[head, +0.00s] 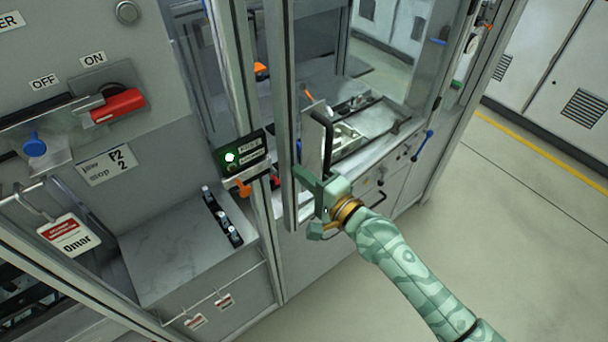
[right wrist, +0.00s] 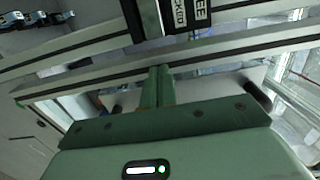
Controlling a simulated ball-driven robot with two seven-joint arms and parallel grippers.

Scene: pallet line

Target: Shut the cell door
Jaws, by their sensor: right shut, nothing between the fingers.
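The cell door's upright metal frame (head: 284,110) stands in the middle of the head view, with a black bar handle (head: 327,140) on a pale plate. To its right the cell opening shows the inner worktop. My green right gripper (head: 301,173) is at the frame, below the handle, its fingers shut and empty. In the right wrist view the shut fingertips (right wrist: 158,78) reach the door's long metal profile (right wrist: 210,58); whether they touch it I cannot tell. The handle's dark ends (right wrist: 113,106) show on both sides of the fingers. My left gripper is out of view.
A red switch handle (head: 118,105) and a hanging tag (head: 68,236) are farther left. Floor at right is clear.

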